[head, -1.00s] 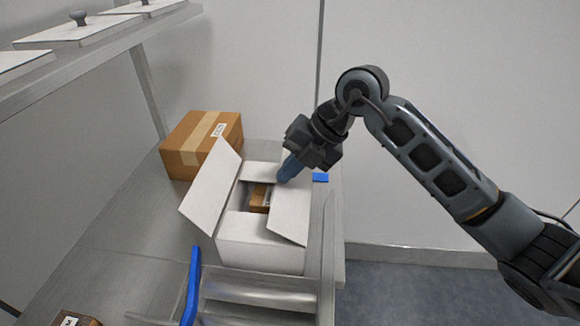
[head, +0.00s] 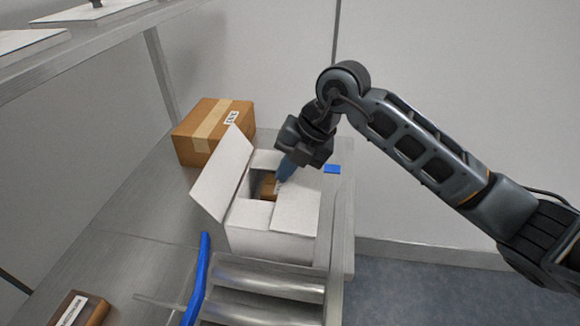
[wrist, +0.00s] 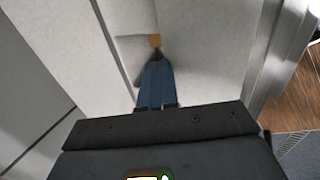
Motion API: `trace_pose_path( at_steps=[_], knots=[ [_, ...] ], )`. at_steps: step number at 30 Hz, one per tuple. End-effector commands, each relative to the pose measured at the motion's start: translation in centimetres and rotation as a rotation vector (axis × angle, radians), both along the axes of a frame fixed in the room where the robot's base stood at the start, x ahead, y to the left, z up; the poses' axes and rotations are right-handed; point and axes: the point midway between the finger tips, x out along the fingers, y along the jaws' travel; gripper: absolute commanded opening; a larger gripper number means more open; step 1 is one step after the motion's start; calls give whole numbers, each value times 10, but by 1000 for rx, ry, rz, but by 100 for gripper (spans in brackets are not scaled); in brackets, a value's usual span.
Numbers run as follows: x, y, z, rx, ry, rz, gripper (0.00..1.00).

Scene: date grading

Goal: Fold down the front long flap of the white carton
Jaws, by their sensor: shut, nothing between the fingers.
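The white carton (head: 275,245) stands on the grey bench in the head view. Its left long flap (head: 223,175) stands up and leans outward. Its two short flaps (head: 250,213) are folded inward. The long flap on the right side (head: 297,209) lies inward, nearly flat, over part of the opening. A brown item (head: 268,187) shows inside through the remaining gap. My gripper (head: 283,178), with blue fingers, is shut and empty at the far end of that right flap; whether it touches is unclear. In the wrist view the shut fingertips (wrist: 156,58) point at white card, with a brown patch just beyond.
A taped brown box (head: 212,130) stands behind the carton. A roller section (head: 265,290) and blue rail (head: 203,270) lie in front. Another brown box (head: 80,310) is at lower left. A blue piece (head: 332,169) lies right of my gripper. A shelf (head: 90,45) runs upper left.

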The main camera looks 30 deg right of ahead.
Motion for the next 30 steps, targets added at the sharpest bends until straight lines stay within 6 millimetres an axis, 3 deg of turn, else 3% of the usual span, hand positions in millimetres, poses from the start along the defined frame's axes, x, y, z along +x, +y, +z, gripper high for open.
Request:
trace_pose_path(
  at_steps=[21, 30],
  knots=[
    [1, 3, -8, 0, 1, 0, 0],
    [1, 3, -1, 0, 2, 1, 0]
  ],
)
